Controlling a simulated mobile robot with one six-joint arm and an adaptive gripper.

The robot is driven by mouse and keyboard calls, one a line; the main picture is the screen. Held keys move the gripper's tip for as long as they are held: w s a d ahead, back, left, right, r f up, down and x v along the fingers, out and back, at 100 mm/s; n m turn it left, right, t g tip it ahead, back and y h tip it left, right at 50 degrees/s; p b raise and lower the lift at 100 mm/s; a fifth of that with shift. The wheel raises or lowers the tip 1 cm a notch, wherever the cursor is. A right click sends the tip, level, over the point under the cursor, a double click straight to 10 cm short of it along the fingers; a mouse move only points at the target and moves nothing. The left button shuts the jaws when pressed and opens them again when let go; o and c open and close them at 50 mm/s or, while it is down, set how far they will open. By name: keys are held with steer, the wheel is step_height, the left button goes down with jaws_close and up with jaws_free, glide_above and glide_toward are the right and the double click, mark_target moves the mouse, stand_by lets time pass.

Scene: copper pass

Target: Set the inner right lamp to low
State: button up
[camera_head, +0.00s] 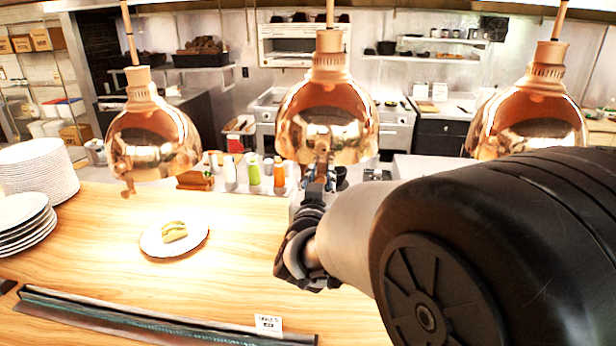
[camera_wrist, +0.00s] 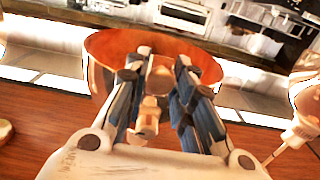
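Three copper dome lamps hang in the head view: a left one (camera_head: 152,140), a middle one (camera_head: 328,118) and a right one (camera_head: 532,118). The pictures alone do not mark which is the inner right lamp. My gripper (camera_head: 320,172) is raised to the lower front of the middle lamp. In the wrist view, this lamp's shade (camera_wrist: 98,75) opens beyond my fingers. A copper knob (camera_wrist: 150,112) lies between the fingers, which stand apart on both sides with narrow gaps. My gripper hides this knob in the head view. The left lamp's knob (camera_head: 128,188) hangs at its front.
A wooden counter (camera_head: 100,255) spans below. On it are a plate (camera_head: 155,246) with food, stacked plates (camera_head: 38,170) at left, a dark metal rail (camera_head: 150,322) and a table card (camera_head: 268,323). Bottles (camera_head: 279,176) stand behind the middle lamp.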

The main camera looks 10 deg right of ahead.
jaws_close()
steer(key=shift+f, duration=0.1)
step_height(320, 180, down, 9)
steer(key=b, duration=0.7)
steer(key=shift+o, duration=0.5)
jaws_free()
steer(key=o, duration=0.4)
steer(key=shift+r, duration=0.35)
